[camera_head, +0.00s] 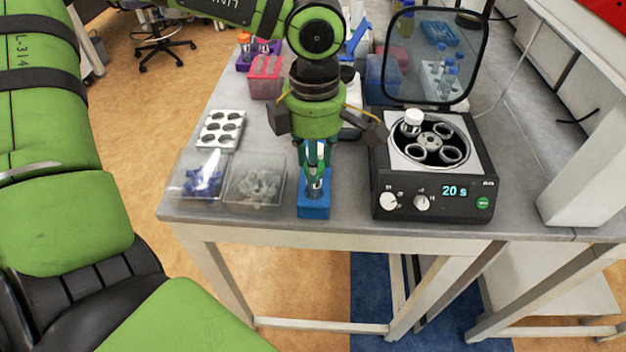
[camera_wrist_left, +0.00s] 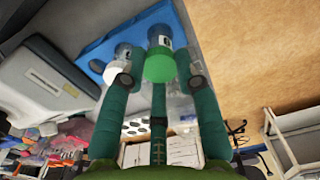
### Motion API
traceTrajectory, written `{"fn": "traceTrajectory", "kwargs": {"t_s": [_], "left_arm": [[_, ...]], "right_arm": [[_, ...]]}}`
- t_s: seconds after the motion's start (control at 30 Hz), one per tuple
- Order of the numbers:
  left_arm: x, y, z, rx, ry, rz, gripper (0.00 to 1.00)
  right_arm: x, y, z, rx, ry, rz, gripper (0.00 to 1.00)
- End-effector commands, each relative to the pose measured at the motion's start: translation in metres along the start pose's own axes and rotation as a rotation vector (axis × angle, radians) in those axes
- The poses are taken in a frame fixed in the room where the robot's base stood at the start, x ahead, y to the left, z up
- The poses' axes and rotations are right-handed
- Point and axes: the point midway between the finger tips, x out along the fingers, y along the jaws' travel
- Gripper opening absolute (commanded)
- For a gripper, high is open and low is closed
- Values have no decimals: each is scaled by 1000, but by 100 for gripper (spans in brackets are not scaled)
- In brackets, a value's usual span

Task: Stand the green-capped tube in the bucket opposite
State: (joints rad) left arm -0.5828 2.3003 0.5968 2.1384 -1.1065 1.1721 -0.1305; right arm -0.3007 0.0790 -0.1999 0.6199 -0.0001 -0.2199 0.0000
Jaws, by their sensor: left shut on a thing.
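The green-capped tube (camera_wrist_left: 160,66) shows in the left wrist view, with its cap between the fingertips. My left gripper (camera_head: 315,178) points down over the blue rack (camera_head: 314,208) at the table's front and is shut on this tube. In the head view the fingers hide most of the tube; I cannot tell whether it is still seated in the rack. The centrifuge (camera_head: 433,196) stands to the right with its lid up. A white-capped tube (camera_head: 412,116) stands in its back left bucket. The bucket opposite (camera_head: 450,156), at the front right of the rotor, looks empty. My right gripper is not in view.
Two clear bins (camera_head: 254,185) with blue and grey pieces stand left of the rack. A white holder (camera_head: 220,130) with round holes lies behind them. The raised centrifuge lid (camera_head: 433,50) stands at the back. Bottles and racks fill the table's far end.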

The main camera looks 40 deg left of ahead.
Motion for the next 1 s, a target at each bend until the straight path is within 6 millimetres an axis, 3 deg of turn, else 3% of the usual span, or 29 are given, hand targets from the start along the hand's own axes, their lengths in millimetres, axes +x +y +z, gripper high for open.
{"fn": "traceTrajectory", "kwargs": {"t_s": [0.6, 1.0], "left_arm": [[-52, 0, 0, -1, 0, 2, 7], [-59, 0, 0, -1, 0, 0, 7]], "right_arm": [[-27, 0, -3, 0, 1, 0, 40], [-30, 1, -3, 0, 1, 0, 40]]}}
